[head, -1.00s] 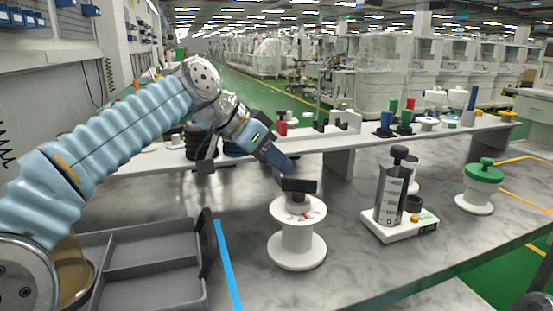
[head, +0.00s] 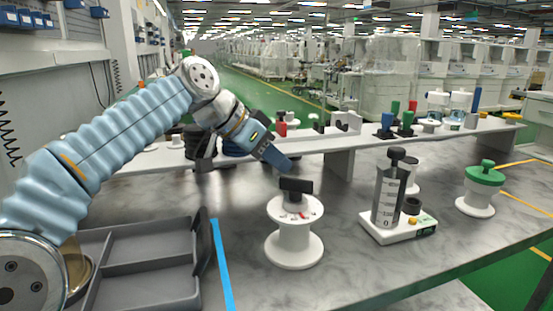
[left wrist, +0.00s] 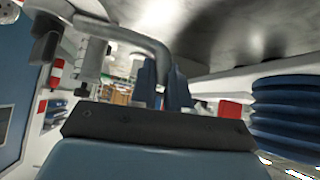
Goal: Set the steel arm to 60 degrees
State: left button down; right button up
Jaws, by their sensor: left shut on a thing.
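A bent grey metal rod, which looks like the steel arm (left wrist: 135,37), crosses the upper left of the left wrist view and runs down to my fingertips. In the head view I cannot make it out. My left gripper (head: 284,162), with blue fingers (left wrist: 165,88), is shut on the rod's end. In the head view it is just above and behind the black block (head: 297,185) on a white spool-shaped stand (head: 293,245). The stand's top has small red marks, too small to read. My right gripper is not in view.
A grey divided tray (head: 150,265) lies at the left, beside a blue tape line (head: 222,265). A graduated cylinder (head: 388,197) on a white base and a green-topped spool (head: 485,175) stand to the right. A raised shelf (head: 330,142) with small items runs behind.

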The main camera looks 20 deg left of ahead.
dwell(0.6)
pick_arm(q)
jog(key=c, duration=1.1)
grip_release()
jog(key=p+v, duration=0.1)
jog(key=v, duration=1.2)
jog(key=shift+a+r+p, duration=0.25)
jog(key=shift+p, duration=0.05)
jog(key=shift+s, duration=0.15)
jog(key=shift+c, duration=0.2)
